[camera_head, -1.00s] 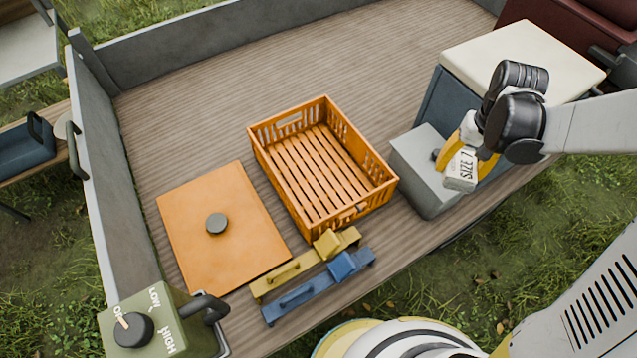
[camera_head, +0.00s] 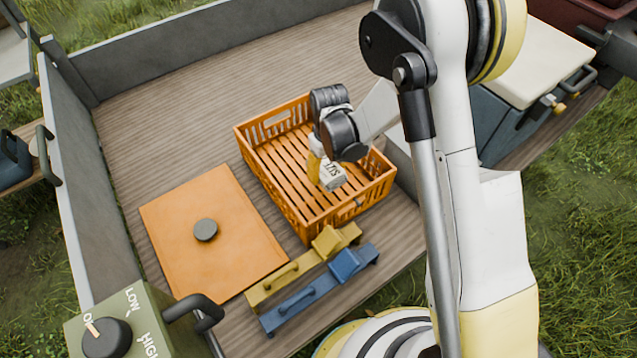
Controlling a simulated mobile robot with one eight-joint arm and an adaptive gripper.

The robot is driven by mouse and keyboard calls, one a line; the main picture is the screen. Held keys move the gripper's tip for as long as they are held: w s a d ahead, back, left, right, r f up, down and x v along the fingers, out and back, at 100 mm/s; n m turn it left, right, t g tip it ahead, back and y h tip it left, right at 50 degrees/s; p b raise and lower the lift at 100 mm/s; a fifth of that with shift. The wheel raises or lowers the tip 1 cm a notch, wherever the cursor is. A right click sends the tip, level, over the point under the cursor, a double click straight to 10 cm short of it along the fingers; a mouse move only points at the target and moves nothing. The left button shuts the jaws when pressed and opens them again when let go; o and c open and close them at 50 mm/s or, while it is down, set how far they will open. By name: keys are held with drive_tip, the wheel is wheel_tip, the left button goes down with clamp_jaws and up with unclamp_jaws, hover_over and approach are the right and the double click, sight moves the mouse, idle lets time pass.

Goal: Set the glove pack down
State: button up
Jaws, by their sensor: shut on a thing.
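The glove pack (camera_head: 332,176) is a small white pack with dark "SIZE" lettering. My gripper (camera_head: 322,168) is shut on it, with yellow fingers partly visible beside the pack. The gripper and pack are over the right part of the open orange crate (camera_head: 289,211). I cannot tell how high the pack is above the crate's slatted floor, or whether it touches it. My wrist hides part of the crate's far right wall.
An orange lid (camera_head: 240,247) with a dark knob (camera_head: 205,230) lies left of the crate. A yellow tool (camera_head: 283,278) and a blue tool (camera_head: 302,305) lie in front. A green control box (camera_head: 130,325) stands at front left. A cooler (camera_head: 530,70) stands at right. The deck behind the crate is clear.

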wheel_tip(320, 180, down, 8)
drive_tip(key=b, duration=0.3)
drive_tip(key=shift+f, duration=0.25)
drive_tip(key=shift+r, duration=0.15)
drive_tip(key=o, duration=1.2)
drive_tip(key=shift+f, duration=0.2)
